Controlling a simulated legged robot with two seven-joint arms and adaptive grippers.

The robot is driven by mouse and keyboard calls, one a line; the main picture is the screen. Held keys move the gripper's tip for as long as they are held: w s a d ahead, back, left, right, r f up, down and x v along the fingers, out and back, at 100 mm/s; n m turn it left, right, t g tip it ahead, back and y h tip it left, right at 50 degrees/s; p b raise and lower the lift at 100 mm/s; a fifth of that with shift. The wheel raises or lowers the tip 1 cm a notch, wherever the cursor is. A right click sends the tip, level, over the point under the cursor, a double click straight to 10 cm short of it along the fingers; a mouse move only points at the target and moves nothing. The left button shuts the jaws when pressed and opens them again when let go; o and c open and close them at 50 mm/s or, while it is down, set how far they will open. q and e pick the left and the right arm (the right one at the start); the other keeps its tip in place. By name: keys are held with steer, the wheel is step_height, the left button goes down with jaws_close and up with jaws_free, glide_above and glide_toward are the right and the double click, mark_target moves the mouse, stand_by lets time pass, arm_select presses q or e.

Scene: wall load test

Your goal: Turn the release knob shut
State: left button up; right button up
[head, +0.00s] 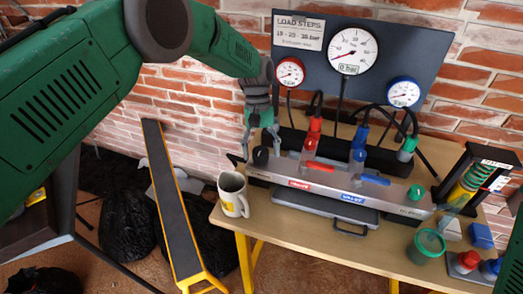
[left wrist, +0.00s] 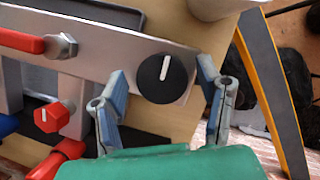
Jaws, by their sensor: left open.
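A black round knob (head: 260,157) with a white pointer line sits at the left end of the grey metal block (head: 330,183) on the bench; it looks like the release knob. In the left wrist view the knob (left wrist: 152,84) faces the camera, its line nearly upright and leaning slightly right. My left gripper (head: 261,146) is open over this end of the block. In the left wrist view its fingers (left wrist: 162,70) stand on either side of the knob, with visible gaps; contact cannot be told.
Red (head: 321,166) and blue (head: 375,179) lever handles lie along the block, right of the knob. A gauge panel (head: 420,52) stands behind; its large middle dial reads 0 bar. A mug (head: 233,195) stands close by at the bench's left edge. A green cup (head: 427,245) stands front right.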

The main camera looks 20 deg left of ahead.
arm_select(q)
steer(key=v, duration=1.2)
steer(key=shift+w+f, duration=0.1)
steer(key=shift+f, duration=0.05)
